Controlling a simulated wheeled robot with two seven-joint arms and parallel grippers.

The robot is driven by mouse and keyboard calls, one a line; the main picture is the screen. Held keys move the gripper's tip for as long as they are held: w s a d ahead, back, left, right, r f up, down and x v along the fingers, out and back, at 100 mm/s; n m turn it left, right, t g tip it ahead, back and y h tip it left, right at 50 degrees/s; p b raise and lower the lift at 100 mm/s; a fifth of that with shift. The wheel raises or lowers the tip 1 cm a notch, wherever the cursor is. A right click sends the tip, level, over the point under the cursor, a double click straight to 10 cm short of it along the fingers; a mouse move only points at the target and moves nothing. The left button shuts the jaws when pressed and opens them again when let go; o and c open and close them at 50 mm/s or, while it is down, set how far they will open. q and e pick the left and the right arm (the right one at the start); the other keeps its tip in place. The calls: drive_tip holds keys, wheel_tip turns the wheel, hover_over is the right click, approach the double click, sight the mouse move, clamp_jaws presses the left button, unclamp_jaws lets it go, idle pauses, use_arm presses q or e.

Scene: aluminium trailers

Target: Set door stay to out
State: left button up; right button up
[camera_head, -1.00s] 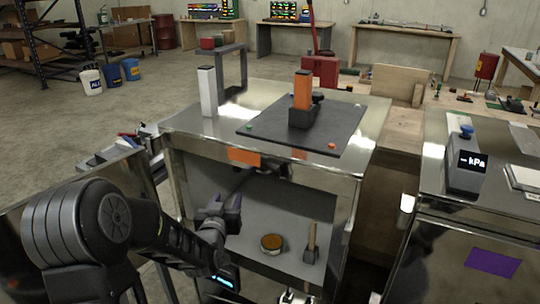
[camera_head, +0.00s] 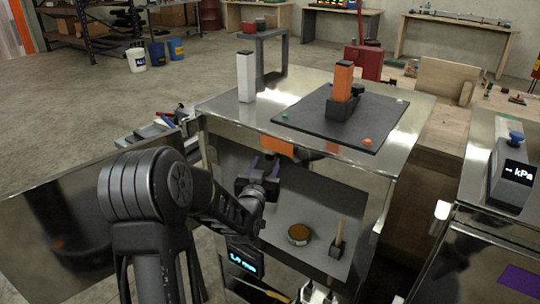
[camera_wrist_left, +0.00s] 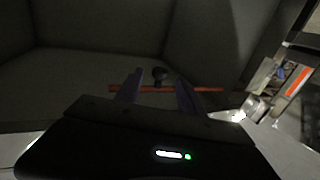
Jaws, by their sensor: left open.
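A thin red-orange rod with a dark round knob (camera_wrist_left: 159,76) runs across the left wrist view; it may be the door stay, but I cannot tell its setting. My left gripper (camera_head: 262,168) is at the open front of a metal cabinet (camera_head: 230,120), just below its top edge. In the wrist view the left gripper (camera_wrist_left: 158,92) is open, its two fingers on either side of the knob. I cannot tell whether they touch the rod. A shiny panel (camera_head: 60,215), possibly the open door, stands at the left.
The cabinet shelf holds a round tin (camera_head: 299,234) and a wooden-handled tool (camera_head: 338,238). On top are a white block (camera_head: 246,76) and a dark mat (camera_head: 375,130) with an orange block (camera_head: 342,82). A kPa gauge (camera_head: 512,175) stands at the right.

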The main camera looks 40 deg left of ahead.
sight(269, 159)
use_arm(q)
drive_tip(key=shift+p+x, duration=0.45)
drive_tip(key=shift+x, duration=1.95)
drive_tip(key=shift+c, duration=0.3)
clamp_jaws()
